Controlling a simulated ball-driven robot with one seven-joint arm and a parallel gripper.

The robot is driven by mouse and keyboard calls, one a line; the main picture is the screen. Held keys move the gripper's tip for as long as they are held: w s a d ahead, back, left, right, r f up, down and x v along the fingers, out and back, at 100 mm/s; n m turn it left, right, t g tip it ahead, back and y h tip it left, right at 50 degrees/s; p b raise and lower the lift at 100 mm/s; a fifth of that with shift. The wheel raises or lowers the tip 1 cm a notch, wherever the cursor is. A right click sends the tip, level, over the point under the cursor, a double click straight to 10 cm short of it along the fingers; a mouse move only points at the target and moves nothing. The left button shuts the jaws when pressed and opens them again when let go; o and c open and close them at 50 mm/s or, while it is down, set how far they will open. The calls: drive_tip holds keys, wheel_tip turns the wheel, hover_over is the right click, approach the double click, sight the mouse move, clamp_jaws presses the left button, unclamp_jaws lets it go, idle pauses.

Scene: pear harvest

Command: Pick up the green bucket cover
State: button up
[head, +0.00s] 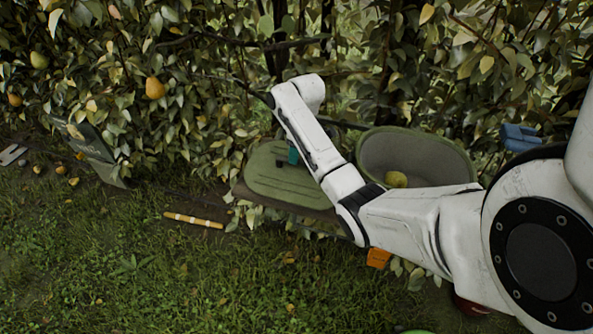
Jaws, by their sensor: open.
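The green bucket cover (272,186) is a flat, rounded green panel lying beside the bucket on a low dark support. My white arm crosses in front of its right part and hides some of it. My gripper (286,160) shows only in part, small and dark, over the upper part of the cover, beside a small teal piece. It is open. I cannot tell whether its fingers touch the cover. The green bucket (420,141) stands open to the right, with a yellow pear (396,179) inside it.
A leafy hedge with hanging pears (155,88) closes off the back. A dark sign-like panel (97,155) leans at the left. A yellow stick (193,220) lies on the grass. A blue object (520,137) and an orange one (378,257) are at the right. The front-left grass is free.

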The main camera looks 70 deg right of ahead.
drive_tip(key=f, duration=0.5)
drive_tip(key=shift+w, duration=0.25)
drive_tip(key=shift+c, duration=0.2)
drive_tip(key=shift+r, duration=0.1)
clamp_jaws()
